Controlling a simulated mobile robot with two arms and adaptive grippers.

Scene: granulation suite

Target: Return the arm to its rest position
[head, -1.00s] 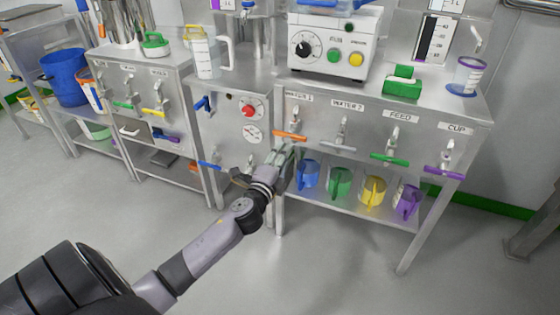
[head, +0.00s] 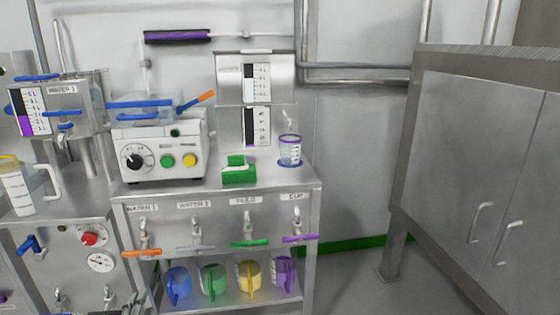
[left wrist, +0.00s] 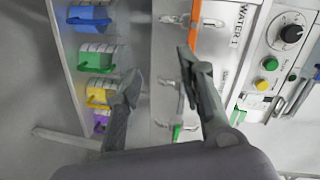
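My left gripper (head: 133,304) shows only as a small part at the bottom edge of the head view, below the orange tap handle (head: 142,253). In the left wrist view the left gripper (left wrist: 158,64) has its two fingers spread apart with nothing between them. The orange handle also shows there (left wrist: 195,25), close to the right finger in the picture. I cannot tell whether they touch. The rest of my left arm is out of the head view. My right gripper is in neither view.
A steel bench (head: 262,187) bears a control box (head: 160,153), a green block (head: 239,172) and a clear cup (head: 290,150). Several coloured jugs, including a yellow one (head: 250,276), stand on its lower shelf. A steel cabinet (head: 455,150) stands at the right, with open floor between.

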